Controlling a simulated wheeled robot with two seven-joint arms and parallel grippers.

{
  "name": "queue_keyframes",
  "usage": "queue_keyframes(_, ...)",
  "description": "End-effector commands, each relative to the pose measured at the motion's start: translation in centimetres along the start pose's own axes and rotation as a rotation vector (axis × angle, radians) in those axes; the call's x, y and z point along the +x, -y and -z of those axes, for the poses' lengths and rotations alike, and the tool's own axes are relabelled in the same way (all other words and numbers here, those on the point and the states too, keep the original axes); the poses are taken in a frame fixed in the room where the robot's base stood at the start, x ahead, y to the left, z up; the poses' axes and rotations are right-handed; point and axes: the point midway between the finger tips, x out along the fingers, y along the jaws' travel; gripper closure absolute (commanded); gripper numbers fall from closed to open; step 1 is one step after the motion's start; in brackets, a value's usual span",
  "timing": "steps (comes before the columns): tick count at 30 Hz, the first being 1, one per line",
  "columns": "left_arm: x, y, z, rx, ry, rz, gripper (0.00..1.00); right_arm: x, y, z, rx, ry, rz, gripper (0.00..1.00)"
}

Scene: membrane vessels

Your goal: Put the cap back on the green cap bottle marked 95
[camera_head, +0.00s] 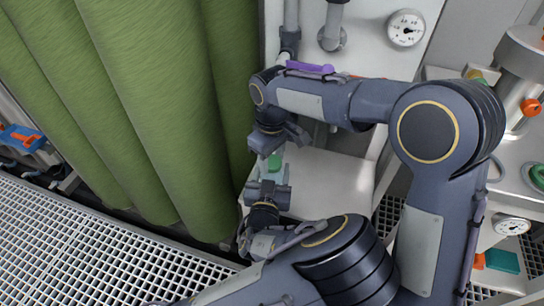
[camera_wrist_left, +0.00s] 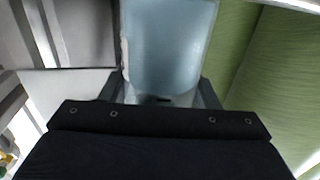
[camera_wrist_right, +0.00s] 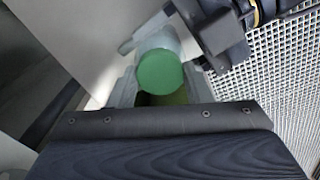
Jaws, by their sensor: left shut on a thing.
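In the head view the green cap (camera_head: 274,162) is at the top of the pale bottle (camera_head: 273,175), below my right gripper (camera_head: 279,148). My left gripper (camera_head: 268,186) is shut on the bottle; its pale blue translucent body (camera_wrist_left: 168,45) fills the space between the fingers in the left wrist view. In the right wrist view the round green cap (camera_wrist_right: 160,72) lies between my right fingers, in line with the pale bottle (camera_wrist_right: 158,42) behind it. I cannot tell whether the fingers touch the cap or whether it is seated. No 95 mark is readable.
A pale work surface (camera_head: 325,180) lies behind and right of the bottle. Large green vertical cylinders (camera_head: 150,90) stand close on the left. A gauge (camera_head: 405,28) and pipes are at the back. Metal grating (camera_head: 60,240) covers the floor. My two arms are close together.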

Motion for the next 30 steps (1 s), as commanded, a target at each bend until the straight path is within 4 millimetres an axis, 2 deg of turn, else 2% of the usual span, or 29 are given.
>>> queue_keyframes(3,0.0,0.0,0.0,0.000,0.000,0.000,1.00,0.0,0.0,0.0,0.001,0.000,0.000,0.83)
queue_keyframes(8,0.0,0.0,0.0,0.000,0.000,0.000,1.00,0.0,0.0,0.0,0.007,-0.001,0.000,0.83)
queue_keyframes(9,0.0,0.0,0.0,0.000,0.000,0.000,1.00,0.0,0.0,0.0,0.007,-0.001,0.000,0.54)
queue_keyframes(15,0.0,0.0,0.0,0.000,0.000,0.000,1.00,0.0,0.0,0.0,0.006,-0.001,0.000,0.31)
queue_keyframes(24,0.0,0.0,0.0,0.000,0.000,0.000,1.00,-0.3,0.0,0.0,0.006,-0.001,-0.001,0.31)
queue_keyframes(26,0.0,0.0,0.0,0.000,0.000,0.000,1.00,-0.9,0.0,0.1,0.006,-0.004,-0.001,0.31)
queue_keyframes(30,0.0,0.0,0.0,0.000,0.000,0.000,1.00,-3.2,0.0,0.1,0.006,-0.006,-0.002,0.31)
